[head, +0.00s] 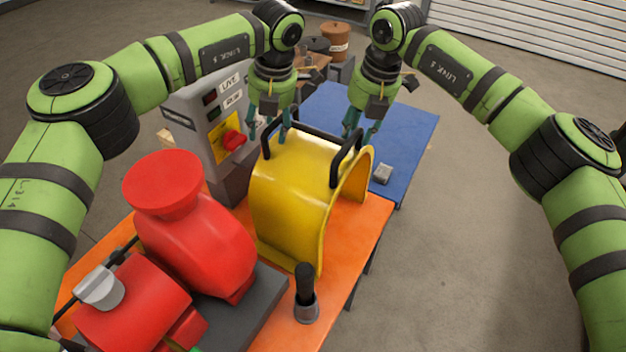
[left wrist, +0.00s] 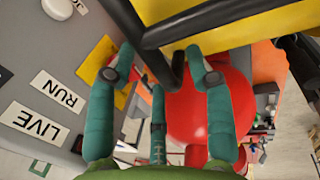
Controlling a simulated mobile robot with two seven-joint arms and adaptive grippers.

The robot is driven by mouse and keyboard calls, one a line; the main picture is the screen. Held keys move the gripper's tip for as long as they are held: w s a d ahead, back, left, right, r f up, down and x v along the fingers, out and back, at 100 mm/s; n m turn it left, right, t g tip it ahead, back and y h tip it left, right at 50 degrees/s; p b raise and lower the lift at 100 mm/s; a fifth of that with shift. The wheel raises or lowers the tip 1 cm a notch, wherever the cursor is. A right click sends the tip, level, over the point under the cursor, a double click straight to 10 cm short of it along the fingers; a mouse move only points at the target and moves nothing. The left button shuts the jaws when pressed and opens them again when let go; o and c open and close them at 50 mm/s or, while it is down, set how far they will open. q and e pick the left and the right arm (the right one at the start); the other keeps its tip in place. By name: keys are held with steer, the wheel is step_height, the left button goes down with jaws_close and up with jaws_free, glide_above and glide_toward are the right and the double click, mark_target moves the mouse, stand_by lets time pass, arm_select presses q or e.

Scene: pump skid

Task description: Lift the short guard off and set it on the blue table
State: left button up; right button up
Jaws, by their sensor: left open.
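The short guard (head: 290,185) is a yellow arched cover standing on the orange skid (head: 375,225). It has two black bar handles on top, a left one (head: 288,132) and a right one (head: 345,158). My left gripper (head: 268,132) is open at the left handle. In the left wrist view the black handle passes just beyond and between the spread fingers of my left gripper (left wrist: 160,62); contact is unclear. My right gripper (head: 360,130) is by the far end of the right handle, its fingers apart. The blue table (head: 415,125) stands behind the guard.
A red pump (head: 200,235) stands in front of the guard. A grey control box (head: 205,125) with a red knob is close on the left. A black-handled post (head: 306,295) rises near the skid's front. A small grey block (head: 383,174) lies on the blue table's near part.

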arm_select(q)
steer(key=shift+a+f, duration=0.1)
steer(key=shift+f, duration=0.25)
arm_select(e)
steer(key=shift+a+f, duration=0.1)
steer(key=shift+f, duration=0.25)
arm_select(q)
steer(key=shift+w+f, duration=0.1)
arm_select(e)
steer(key=shift+w+f, duration=0.1)
arm_select(q)
steer(key=c, duration=0.9)
arm_select(e)
jaws_close()
arm_select(q)
jaws_close()
steer(key=shift+r, duration=0.2)
arm_select(e)
steer(key=shift+r, duration=0.2)
